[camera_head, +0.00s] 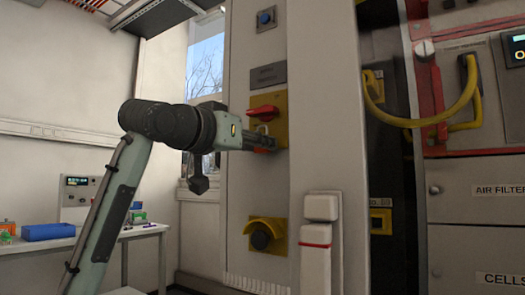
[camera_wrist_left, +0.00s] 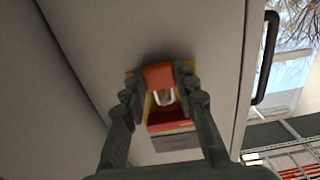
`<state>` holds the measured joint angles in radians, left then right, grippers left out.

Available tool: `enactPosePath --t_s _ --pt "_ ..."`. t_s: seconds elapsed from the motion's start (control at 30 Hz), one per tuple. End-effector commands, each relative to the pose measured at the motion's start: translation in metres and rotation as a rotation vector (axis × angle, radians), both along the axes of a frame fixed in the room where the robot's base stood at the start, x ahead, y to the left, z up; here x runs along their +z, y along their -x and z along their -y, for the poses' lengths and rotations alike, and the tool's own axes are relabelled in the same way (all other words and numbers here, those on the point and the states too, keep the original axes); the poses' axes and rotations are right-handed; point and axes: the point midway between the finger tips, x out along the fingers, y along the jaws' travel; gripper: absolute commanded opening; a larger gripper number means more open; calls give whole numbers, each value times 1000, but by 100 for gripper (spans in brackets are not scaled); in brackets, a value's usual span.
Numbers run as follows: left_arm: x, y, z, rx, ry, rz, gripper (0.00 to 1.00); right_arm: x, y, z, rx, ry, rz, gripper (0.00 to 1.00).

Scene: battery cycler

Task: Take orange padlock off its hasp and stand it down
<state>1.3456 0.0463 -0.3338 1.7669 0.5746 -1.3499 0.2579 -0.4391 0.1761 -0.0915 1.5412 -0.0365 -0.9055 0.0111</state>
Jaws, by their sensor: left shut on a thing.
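The orange padlock (camera_wrist_left: 158,76) sits between the fingertips of my left gripper (camera_wrist_left: 160,80) in the left wrist view. Its pale shackle (camera_wrist_left: 164,97) shows against the red switch handle and yellow plate of the hasp. In the head view my left gripper (camera_head: 268,143) reaches from the left to the cabinet front, shut on the padlock, a little of whose orange body (camera_head: 264,151) shows below the fingers. The red handle (camera_head: 264,112) is just above. Whether the shackle is still through the hasp is hard to tell. My right gripper is not in view.
A yellow-collared black knob (camera_head: 262,236) is lower on the cabinet panel (camera_head: 248,190). A white fixture with a red stripe (camera_head: 317,245) stands to its right. A yellow cable (camera_head: 420,121) loops at the right. A table (camera_head: 40,242) with a blue box (camera_head: 48,231) is at far left.

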Motion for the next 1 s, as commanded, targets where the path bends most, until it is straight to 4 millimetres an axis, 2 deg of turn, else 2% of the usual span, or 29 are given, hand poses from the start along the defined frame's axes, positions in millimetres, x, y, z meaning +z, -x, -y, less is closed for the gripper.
enactPosePath --t_s 1.0 --pt "1 30 -22 0 2 2 8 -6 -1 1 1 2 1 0"
